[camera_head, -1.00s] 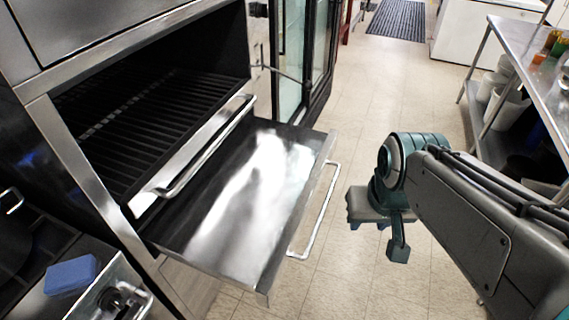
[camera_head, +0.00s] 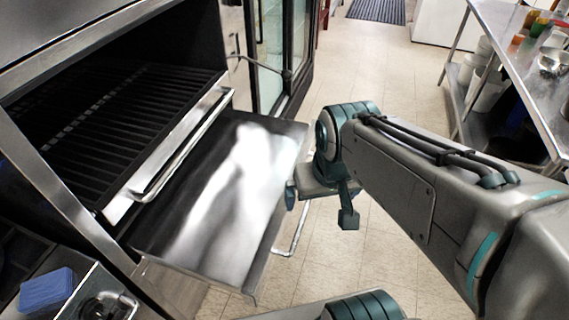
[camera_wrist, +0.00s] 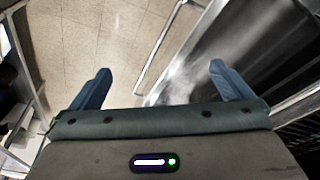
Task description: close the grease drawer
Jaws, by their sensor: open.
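The grease drawer (camera_head: 215,185) is pulled out below the black grill rack, with its shiny metal floor showing. Its bar handle (camera_head: 296,228) runs along the drawer's outer front, partly hidden by my arm. My gripper (camera_head: 290,197) is at the drawer's front edge, beside the upper part of the handle; most of it is hidden behind my wrist in the head view. In the wrist view my gripper (camera_wrist: 160,82) has its two blue fingers wide apart with nothing held. There the handle (camera_wrist: 168,45) and drawer (camera_wrist: 190,75) lie beyond and between the fingers; I cannot tell whether they touch.
The grill rack (camera_head: 100,115) with its own front rail (camera_head: 185,145) is above the drawer. A blue sponge (camera_head: 47,290) lies at the lower left. A steel table (camera_head: 510,50) stands at the right. Tiled floor (camera_head: 395,75) is open between.

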